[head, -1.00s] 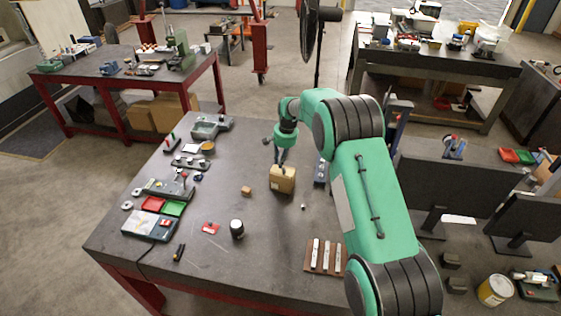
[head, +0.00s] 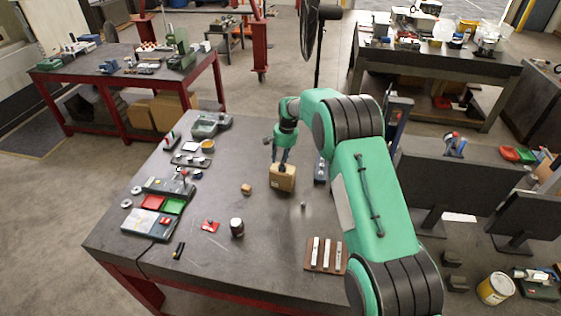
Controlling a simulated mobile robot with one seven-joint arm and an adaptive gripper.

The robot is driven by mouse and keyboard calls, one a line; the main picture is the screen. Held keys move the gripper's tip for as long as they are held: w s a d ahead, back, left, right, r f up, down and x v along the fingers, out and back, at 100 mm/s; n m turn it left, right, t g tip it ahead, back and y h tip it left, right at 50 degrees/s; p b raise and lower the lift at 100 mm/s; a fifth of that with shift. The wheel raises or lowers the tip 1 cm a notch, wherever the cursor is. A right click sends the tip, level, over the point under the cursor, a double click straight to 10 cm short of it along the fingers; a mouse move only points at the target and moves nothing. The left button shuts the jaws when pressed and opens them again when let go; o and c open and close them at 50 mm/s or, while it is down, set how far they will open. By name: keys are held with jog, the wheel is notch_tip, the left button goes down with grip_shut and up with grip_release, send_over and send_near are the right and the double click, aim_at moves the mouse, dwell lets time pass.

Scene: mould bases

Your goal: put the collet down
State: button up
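My gripper (head: 280,164) points down at the top of a small cardboard box (head: 283,181) on the dark workbench (head: 265,231). Its fingertips are small and dark, right at or just behind the box's upper edge. I cannot tell whether they touch it, how far apart they are, or whether a collet is between them. A small grey piece (head: 303,205) stands on the bench in front of the box, to the right. It is too small to tell whether it is a collet.
A small brown block (head: 246,189) and a dark jar with a pale lid (head: 237,228) are left of the box. A wooden board with metal bars (head: 325,255) lies at front right. Red and green trays (head: 173,207) and fixtures line the left side.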

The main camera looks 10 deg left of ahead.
jog(key=shift+r, duration=0.15)
jog(key=shift+r+p, duration=0.5)
jog(key=shift+r, duration=0.05)
notch_tip(320, 180, up, 12)
jog(key=d+b, duration=0.1)
jog(key=b, duration=0.1)
jog(key=shift+s+d+f, duration=0.15)
jog(key=shift+s+d, duration=0.05)
jog(key=shift+d, duration=0.15)
dwell(0.4)
